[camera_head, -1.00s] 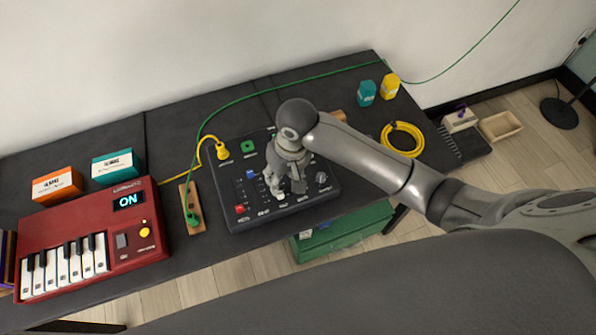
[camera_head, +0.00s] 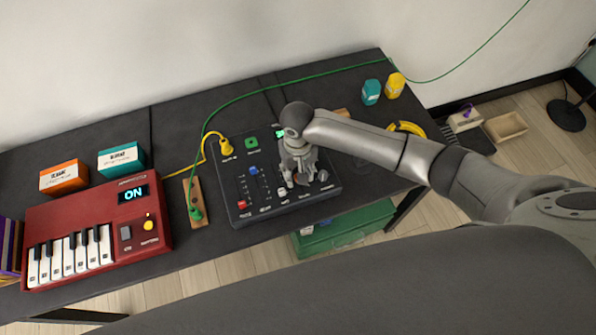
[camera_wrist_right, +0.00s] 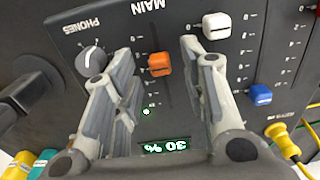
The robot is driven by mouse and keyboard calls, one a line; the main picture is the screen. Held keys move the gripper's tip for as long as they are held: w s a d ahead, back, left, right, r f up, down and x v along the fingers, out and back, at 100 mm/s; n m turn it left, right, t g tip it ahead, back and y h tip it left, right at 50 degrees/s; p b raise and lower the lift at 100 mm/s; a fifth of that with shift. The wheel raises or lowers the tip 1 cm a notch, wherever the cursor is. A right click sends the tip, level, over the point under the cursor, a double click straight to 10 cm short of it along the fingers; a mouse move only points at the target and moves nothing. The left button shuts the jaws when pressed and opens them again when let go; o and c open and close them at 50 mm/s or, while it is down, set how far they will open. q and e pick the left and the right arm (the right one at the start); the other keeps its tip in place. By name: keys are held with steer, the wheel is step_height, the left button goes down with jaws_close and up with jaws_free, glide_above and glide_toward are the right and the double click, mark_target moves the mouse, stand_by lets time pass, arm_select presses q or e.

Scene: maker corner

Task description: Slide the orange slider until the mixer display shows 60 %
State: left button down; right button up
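The mixer (camera_head: 238,180) is a dark panel on the table, partly covered by my right gripper. In the wrist view the orange slider (camera_wrist_right: 160,64) sits in the MAIN track, between the finger ends of my right gripper (camera_wrist_right: 155,54). The fingers are apart, with a visible gap on each side of the slider. The mixer display (camera_wrist_right: 165,146) appears upside down in the wrist view and reads 30 %. In the head view the gripper hides the orange slider and most of the display. My left gripper is not in view.
Beside the orange slider are a white slider (camera_wrist_right: 217,26) and a blue slider (camera_wrist_right: 259,95). The PHONES knob (camera_wrist_right: 92,59) lies on the other side. A yellow plug (camera_head: 226,147) stands at the mixer's back left. A red keyboard (camera_head: 95,232) is further left.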

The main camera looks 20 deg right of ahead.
steer(key=shift+f, duration=0.6)
jaws_close()
